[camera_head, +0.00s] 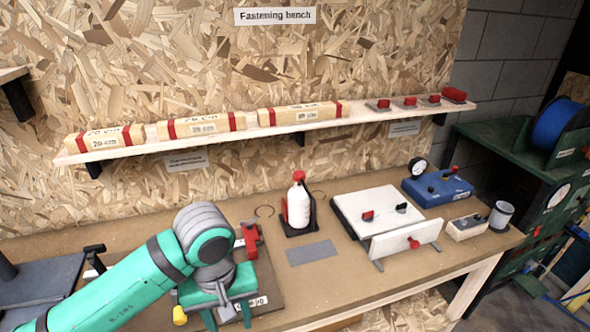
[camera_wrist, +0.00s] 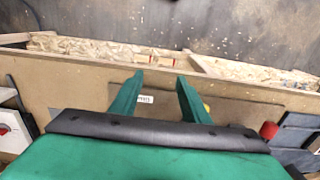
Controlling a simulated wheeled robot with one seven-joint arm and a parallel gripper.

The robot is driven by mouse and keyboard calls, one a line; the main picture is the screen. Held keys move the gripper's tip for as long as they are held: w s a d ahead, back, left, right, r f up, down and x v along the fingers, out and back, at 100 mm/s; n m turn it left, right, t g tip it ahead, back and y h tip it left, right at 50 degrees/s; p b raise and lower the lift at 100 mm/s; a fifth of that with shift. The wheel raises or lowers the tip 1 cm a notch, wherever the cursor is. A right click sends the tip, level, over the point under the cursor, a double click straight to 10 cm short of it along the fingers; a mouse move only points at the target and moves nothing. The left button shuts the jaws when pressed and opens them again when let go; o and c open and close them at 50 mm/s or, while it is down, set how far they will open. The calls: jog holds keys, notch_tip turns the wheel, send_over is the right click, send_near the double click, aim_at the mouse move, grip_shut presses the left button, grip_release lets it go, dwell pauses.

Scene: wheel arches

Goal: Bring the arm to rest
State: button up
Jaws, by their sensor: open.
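My green arm (camera_head: 130,285) reaches in from the lower left in the head view, bent at a grey joint over the bench. My gripper (camera_head: 228,318) is below that joint, close to the front of the jig board (camera_head: 268,296), whose label is partly covered. In the wrist view my gripper (camera_wrist: 160,76) shows two green fingers spread apart with nothing between them. Whether the fingers touch anything below cannot be told.
The wooden bench (camera_head: 345,270) carries a red-capped white bottle (camera_head: 298,203), a grey mat (camera_head: 311,252), a white panel (camera_head: 405,240) and a blue gauge block (camera_head: 437,189). A shelf (camera_head: 290,128) above holds wooden bars and red-topped pieces. A yellow knob (camera_head: 179,315) is beside my gripper.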

jog(key=w+d+r+t+h, duration=0.3)
jog(key=w+d+t+h, duration=0.1)
jog(key=d, duration=0.6)
jog(key=w+d+r+t+h, duration=0.3)
jog(key=w+d+t+h, duration=0.2)
jog(key=d, duration=0.4)
jog(key=w+d+r+t+h, duration=0.2)
jog(key=w+d+t+h, duration=0.2)
jog(key=d, duration=0.6)
jog(key=s+a+f+n+t+y, duration=0.2)
jog(key=s+a+f+n+y, duration=0.15)
jog(key=s+f+y, duration=0.45)
jog(key=s+a+f+n+t+y, duration=0.2)
jog(key=s+a+f+t+y, duration=0.15)
jog(key=f, duration=0.75)
jog(key=s+a+f+m+g, duration=0.1)
jog(key=s+a+f+m, duration=0.1)
jog(key=s, duration=0.6)
jog(key=s+a+f+m+g+y, duration=0.1)
jog(key=s+a+m, duration=0.3)
jog(key=s, duration=0.5)
jog(key=s+a+f+m+g, duration=0.1)
jog(key=s+a+f+m, duration=0.2)
jog(key=s, duration=0.5)
jog(key=shift+s, duration=0.3)
